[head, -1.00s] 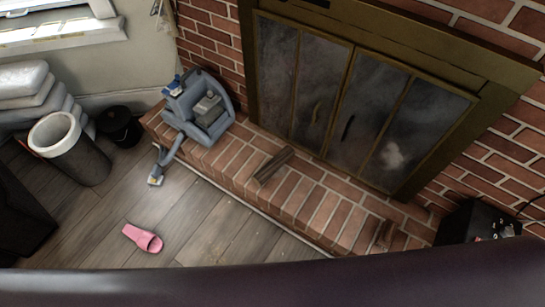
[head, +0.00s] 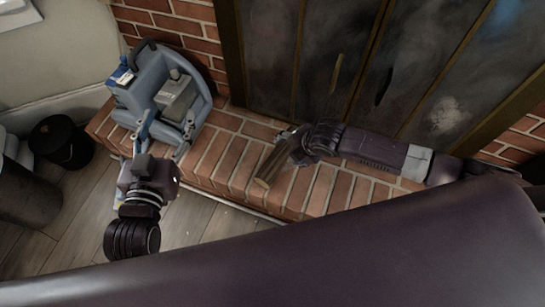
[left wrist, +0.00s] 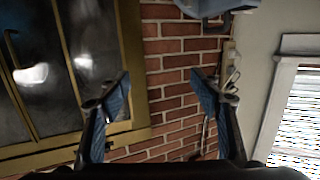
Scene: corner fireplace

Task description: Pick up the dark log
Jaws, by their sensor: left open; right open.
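A dark brown log (head: 269,169) lies on the raised brick hearth in front of the fireplace in the head view, its pale cut end toward me. My right gripper (head: 287,135) is open at the log's far end; its arm comes in from the right, low over the hearth. The fingers are small and partly hidden, so contact with the log cannot be told. My left gripper (head: 178,152) is open and empty, left of the log and in front of the blue machine. In the left wrist view its blue-padded fingers (left wrist: 160,93) are spread, with brick wall behind; no log shows there.
A blue-grey machine (head: 165,95) stands on the left part of the brick hearth (head: 225,150). Glass fireplace doors (head: 340,60) rise behind the log. A black bucket (head: 62,140) is on the floor at left. My own dark body fills the bottom.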

